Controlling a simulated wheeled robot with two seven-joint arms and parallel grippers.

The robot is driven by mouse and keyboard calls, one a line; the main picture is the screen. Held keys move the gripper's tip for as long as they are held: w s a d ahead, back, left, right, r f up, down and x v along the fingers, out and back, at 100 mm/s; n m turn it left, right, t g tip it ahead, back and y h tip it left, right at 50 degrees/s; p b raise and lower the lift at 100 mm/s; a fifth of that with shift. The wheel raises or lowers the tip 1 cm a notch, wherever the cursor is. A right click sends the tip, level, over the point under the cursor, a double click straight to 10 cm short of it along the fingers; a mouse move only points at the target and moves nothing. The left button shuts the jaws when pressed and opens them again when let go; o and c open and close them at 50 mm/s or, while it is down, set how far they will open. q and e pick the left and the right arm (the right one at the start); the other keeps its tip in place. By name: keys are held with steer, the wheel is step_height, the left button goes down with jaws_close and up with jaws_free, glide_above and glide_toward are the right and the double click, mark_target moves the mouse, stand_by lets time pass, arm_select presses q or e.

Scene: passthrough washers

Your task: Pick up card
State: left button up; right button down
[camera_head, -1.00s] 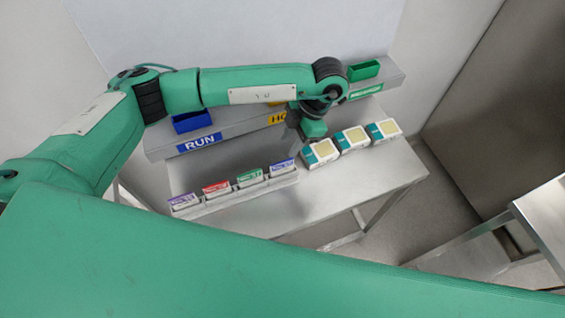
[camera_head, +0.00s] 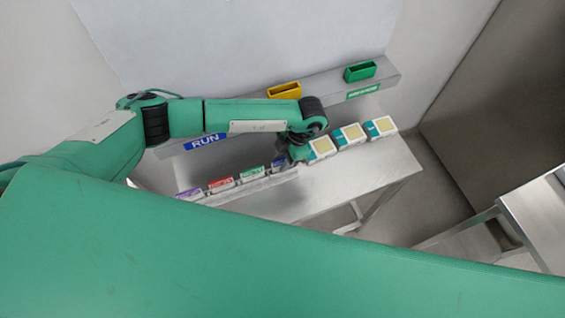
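Several coloured cards stand in a row in a grey rack (camera_head: 235,192) on the metal table: a purple card (camera_head: 190,194), a red card (camera_head: 221,183), a green card (camera_head: 252,172) and a blue card (camera_head: 279,162). My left gripper (camera_head: 290,163) is at the right end of the row, beside or over the blue card, and partly covers it. Its fingers are too small and hidden to tell whether they are open or touching the card. My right gripper is not in view.
Three white boxes with yellowish tops (camera_head: 350,136) stand right of the gripper, close by. Behind is a raised shelf with a RUN label (camera_head: 205,142), a yellow bin (camera_head: 284,90) and a green bin (camera_head: 360,71). The table front (camera_head: 340,185) is clear.

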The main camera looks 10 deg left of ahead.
arm_select(q)
jaws_close()
steer(key=shift+r, duration=0.15)
